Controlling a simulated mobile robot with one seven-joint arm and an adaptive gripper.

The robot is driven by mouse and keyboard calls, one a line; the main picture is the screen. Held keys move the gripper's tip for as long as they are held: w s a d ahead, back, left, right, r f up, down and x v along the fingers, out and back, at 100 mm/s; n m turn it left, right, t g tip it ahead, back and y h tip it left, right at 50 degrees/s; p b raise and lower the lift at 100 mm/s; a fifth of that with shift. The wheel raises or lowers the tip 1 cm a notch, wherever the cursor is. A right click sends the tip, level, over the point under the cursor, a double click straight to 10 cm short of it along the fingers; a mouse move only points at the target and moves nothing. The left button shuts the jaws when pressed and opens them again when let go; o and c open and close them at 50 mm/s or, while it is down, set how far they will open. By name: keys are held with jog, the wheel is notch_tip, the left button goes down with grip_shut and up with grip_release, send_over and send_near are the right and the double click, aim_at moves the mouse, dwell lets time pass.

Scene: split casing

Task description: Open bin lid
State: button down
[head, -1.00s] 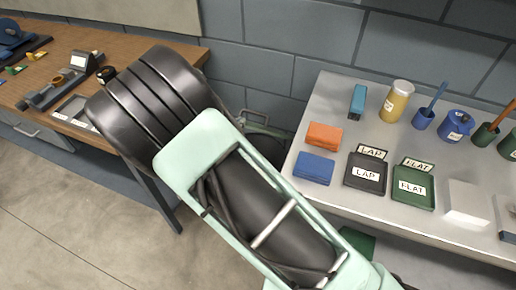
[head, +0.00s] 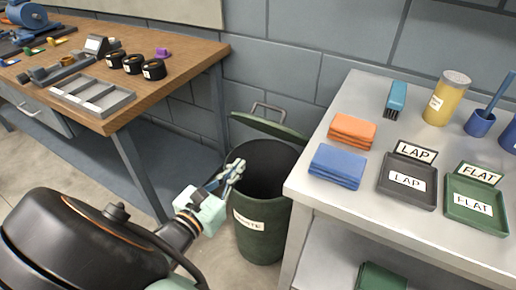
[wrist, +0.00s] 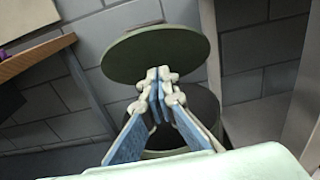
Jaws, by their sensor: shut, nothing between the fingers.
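The green bin (head: 275,238) stands on the floor between the wooden bench and the grey table, with a partly hidden white label on its front. Its mouth is open and dark inside. The green lid (head: 272,127), with a metal handle, is tilted up at the bin's back edge, near the wall. In the wrist view the lid (wrist: 150,58) shows as a disc above the dark mouth. My gripper (head: 238,164) is shut and empty at the left side of the mouth. In the wrist view its fingertips (wrist: 160,76) overlap the lid's lower edge; I cannot tell if they touch.
The grey table (head: 420,240) is close on the bin's right, with orange and blue cloths and LAP and FLAT trays. The wooden bench (head: 185,65) stands to the left, bearing a grey tray and several dark rolls. The block wall is close behind the bin.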

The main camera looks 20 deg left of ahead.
jog(key=b, duration=0.2)
send_near(267, 125)
jog(key=w+f, duration=0.3)
jog(key=f, duration=0.1)
jog(key=w+r, duration=0.1)
jog(key=w+r+b, duration=0.1)
jog(key=shift+w+d+r, duration=0.25)
jog(key=shift+w+d, duration=0.05)
jog(key=shift+w+r, duration=0.3)
jog(key=shift+r, duration=0.1)
